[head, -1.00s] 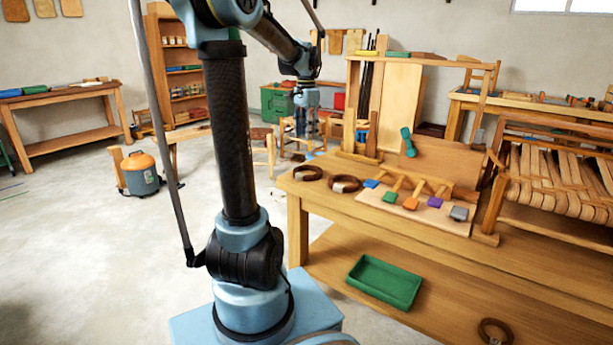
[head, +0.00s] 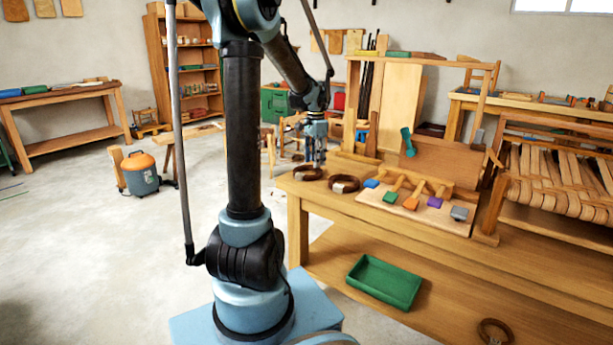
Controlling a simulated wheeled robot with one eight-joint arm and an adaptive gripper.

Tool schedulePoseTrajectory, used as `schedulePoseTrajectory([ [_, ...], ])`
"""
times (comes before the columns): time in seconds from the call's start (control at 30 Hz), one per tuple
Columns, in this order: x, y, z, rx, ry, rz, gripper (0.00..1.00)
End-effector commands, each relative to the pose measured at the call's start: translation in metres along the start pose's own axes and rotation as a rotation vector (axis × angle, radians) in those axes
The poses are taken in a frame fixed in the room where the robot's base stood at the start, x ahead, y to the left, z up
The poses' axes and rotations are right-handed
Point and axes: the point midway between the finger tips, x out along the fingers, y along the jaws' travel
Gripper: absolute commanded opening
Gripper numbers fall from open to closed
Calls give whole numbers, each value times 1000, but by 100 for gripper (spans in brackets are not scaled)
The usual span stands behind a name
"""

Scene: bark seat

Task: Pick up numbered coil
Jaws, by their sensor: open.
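Two dark brown coils lie at the left end of the workbench top (head: 395,229). The right one (head: 343,185) carries a pale tag on its near side; any number on it is too small to read. The left one (head: 304,174) shows no clear tag. A third brown coil (head: 495,332) lies on the lower shelf. My gripper (head: 319,163) points down, open and empty, close above the bench's left end. In the picture its fingers sit just behind and between the two upper coils; I cannot tell whether they touch either.
A wooden upright frame (head: 352,100) stands behind. A green tray (head: 385,282) sits on the lower shelf. An orange-topped canister (head: 139,172) stands on the open floor at left.

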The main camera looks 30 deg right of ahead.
Motion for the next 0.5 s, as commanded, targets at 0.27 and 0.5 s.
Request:
schedulePoseTrajectory([
  [0.27, 16, 0, 0, 0, 0, 0, 44],
  [0.5, 46, 0, 2, 0, 0, 0, 44],
])
